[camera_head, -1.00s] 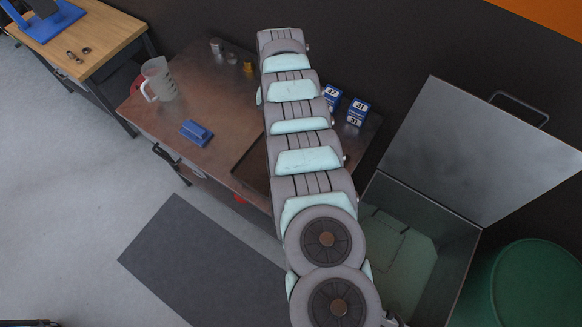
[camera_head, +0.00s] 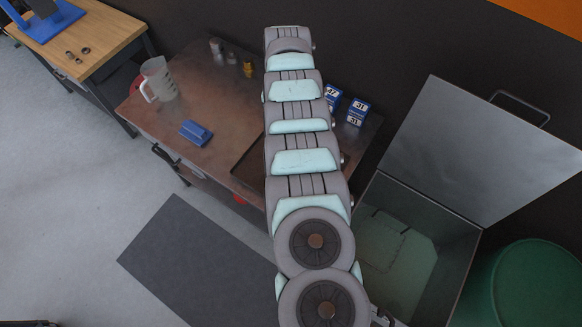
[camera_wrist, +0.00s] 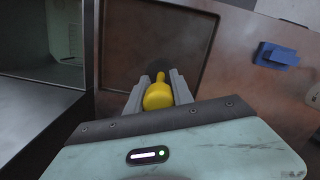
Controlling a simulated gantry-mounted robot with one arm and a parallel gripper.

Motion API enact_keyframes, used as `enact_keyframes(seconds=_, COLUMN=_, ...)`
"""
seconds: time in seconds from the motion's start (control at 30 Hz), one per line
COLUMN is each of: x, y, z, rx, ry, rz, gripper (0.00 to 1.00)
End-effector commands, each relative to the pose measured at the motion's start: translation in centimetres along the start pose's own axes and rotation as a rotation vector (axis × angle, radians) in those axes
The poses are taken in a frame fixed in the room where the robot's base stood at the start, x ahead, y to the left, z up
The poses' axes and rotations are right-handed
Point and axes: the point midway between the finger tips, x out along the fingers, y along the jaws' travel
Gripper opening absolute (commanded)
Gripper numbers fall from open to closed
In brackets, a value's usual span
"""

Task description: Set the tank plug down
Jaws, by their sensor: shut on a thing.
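The tank plug (camera_wrist: 158,97) is yellow, with a rounded body and a narrow stem pointing away from the wrist. In the wrist view it sits between the two grey fingers of my gripper (camera_wrist: 158,84), which is shut on it. Beyond the fingers is a dark brown rectangular tray or recess (camera_wrist: 137,35) with a raised edge on the bench. The plug is held apart from it, as far as I can tell; the height is unclear. In the head view my arm hides most of that tray, and the plug does not show.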

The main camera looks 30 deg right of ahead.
Motion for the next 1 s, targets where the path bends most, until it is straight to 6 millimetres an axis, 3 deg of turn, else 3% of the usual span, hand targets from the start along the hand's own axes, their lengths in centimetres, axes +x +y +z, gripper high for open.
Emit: enact_keyframes(seconds=1.0, x=-0.6, y=2.2, z=-1.0, rx=0.085, ry=0.004, rz=-0.011, gripper=0.0)
